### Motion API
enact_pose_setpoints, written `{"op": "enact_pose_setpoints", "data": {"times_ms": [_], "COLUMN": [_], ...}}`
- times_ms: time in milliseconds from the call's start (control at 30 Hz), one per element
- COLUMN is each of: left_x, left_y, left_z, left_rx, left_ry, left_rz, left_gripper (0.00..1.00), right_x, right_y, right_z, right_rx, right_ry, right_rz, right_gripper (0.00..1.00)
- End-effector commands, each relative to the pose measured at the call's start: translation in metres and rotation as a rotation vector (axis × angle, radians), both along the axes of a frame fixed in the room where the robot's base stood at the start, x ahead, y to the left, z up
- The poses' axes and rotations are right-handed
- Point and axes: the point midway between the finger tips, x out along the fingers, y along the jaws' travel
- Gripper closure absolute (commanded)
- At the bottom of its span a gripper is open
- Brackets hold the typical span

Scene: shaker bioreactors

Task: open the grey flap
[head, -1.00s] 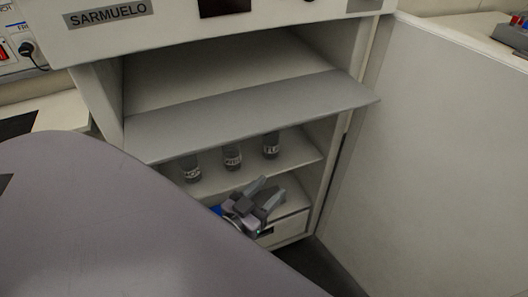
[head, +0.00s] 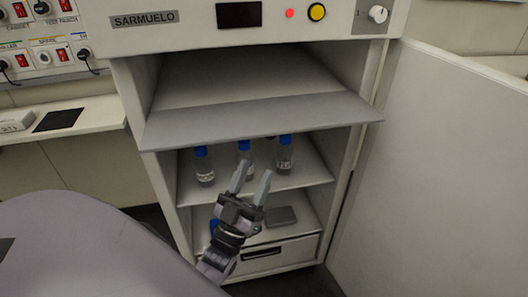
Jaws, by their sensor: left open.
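The grey flap (head: 262,120) sticks out from the front of the cabinet, below the open upper compartment. It is swung out, and the compartment's inside shows above it. My left gripper (head: 253,175) is below the flap, in front of the bottle shelf. Its two fingers point up and stand apart, with nothing visible between them. The fingertips look apart from the flap, and they partly cover the middle bottle. My right gripper is not in view.
Three blue-capped bottles, one of them here (head: 284,154), stand on the shelf (head: 310,173) under the flap. A dark flat object (head: 281,216) lies on the level below, above a drawer (head: 290,252). A large white door (head: 450,170) stands open at the right.

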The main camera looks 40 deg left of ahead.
Motion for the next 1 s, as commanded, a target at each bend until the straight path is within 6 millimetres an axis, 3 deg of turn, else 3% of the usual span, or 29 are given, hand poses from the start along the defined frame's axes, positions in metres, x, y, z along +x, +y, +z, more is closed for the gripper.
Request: {"op": "enact_pose_setpoints", "data": {"times_ms": [500, 867, 1000], "left_x": [0.045, 0.05, 0.05], "left_y": [0.004, 0.004, 0.004], "left_z": [0.047, 0.05, 0.05], "left_rx": [0.0, 0.0, 0.0], "left_ry": [-0.005, -0.002, -0.003], "left_rz": [0.0, 0.0, 0.0], "left_gripper": [0.49, 0.49, 0.92], "right_x": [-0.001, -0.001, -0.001], "right_y": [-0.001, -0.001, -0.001], "right_z": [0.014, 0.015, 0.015], "right_rx": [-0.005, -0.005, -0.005], "right_ry": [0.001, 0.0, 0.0], "right_rz": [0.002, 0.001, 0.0], "right_gripper": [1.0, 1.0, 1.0]}}
